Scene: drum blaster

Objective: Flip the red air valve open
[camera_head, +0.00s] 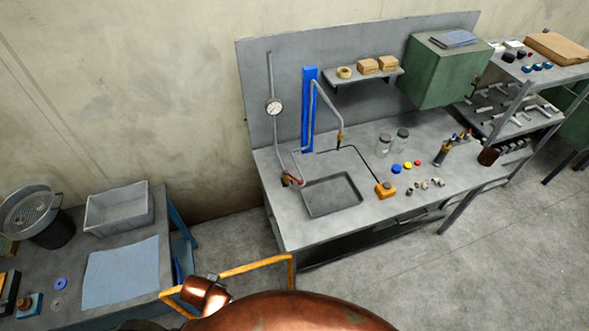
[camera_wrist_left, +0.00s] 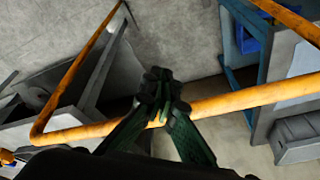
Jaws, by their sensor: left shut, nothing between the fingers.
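The red air valve (camera_head: 297,181) is a small red part at the foot of the grey pipe, on the left side of the grey workbench (camera_head: 290,230) in the head view. It is too small there to tell how its lever is turned. A round gauge (camera_head: 274,107) sits higher on the same pipe. My left gripper (camera_wrist_left: 160,78) shows in the left wrist view with its dark fingers together and nothing between them. The valve is not seen in that view, and the gripper is apart from it. My right gripper is in neither view.
A yellow bar (camera_wrist_left: 240,102) crosses the left wrist view close to the left gripper. A shallow tray (camera_head: 309,203), an orange box (camera_head: 385,189) and jars (camera_head: 384,146) are on the workbench. A side table with a grey bin (camera_head: 120,211) stands at left.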

